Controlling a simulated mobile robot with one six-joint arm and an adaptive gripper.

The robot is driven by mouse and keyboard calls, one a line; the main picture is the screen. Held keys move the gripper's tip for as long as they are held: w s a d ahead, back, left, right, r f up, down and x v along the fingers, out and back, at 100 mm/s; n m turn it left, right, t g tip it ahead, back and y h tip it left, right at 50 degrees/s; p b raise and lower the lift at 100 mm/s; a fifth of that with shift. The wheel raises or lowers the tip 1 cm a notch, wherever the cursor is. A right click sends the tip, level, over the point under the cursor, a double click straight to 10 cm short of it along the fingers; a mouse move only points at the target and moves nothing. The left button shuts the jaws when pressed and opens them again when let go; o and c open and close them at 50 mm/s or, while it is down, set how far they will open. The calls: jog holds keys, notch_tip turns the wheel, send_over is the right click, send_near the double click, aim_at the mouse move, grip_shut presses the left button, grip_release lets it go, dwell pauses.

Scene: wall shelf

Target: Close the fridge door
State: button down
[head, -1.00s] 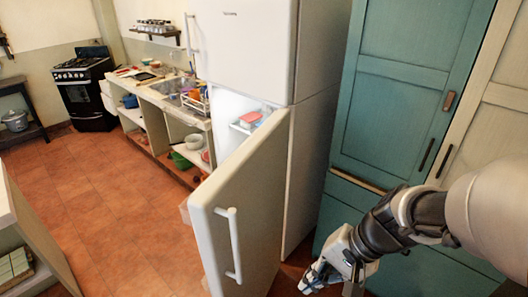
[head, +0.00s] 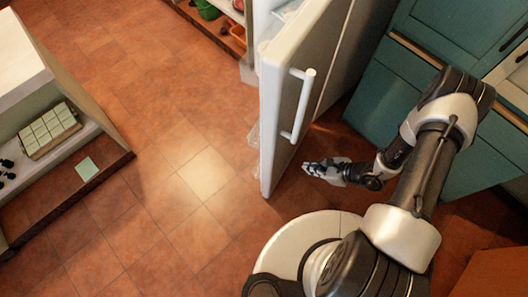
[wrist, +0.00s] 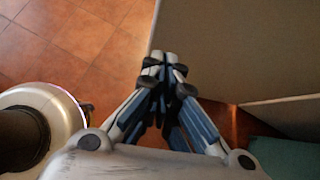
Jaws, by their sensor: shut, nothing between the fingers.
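The fridge door (head: 284,125) stands open in the head view, swung out from the fridge. Its long white bar handle (head: 300,105) is on the outer face, near the free edge. Part of the white interior (head: 283,14) shows behind the door at the top. My gripper (head: 307,169) is shut and empty, low on the outer-face side of the door, to the right of its free edge. In the wrist view, the closed fingertips (wrist: 165,60) point toward the greyish door panel (wrist: 240,50). I cannot tell whether they touch it.
Teal cabinets (head: 400,90) stand to the right, close to my arm. The tiled floor (head: 150,180) left of the door is clear. A low shelf unit (head: 95,125) with a tile-like box (head: 48,130) stands at the far left. Open counter shelves (head: 225,15) hold bowls at the top.

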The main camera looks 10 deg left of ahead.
jog(key=b, duration=0.3)
send_near(275, 162)
notch_tip(275, 162, down, 2)
jog(key=a, duration=0.2)
jog(key=shift+w+a+f, duration=0.15)
jog(key=shift+w+a, duration=0.15)
jog(key=shift+a, duration=0.25)
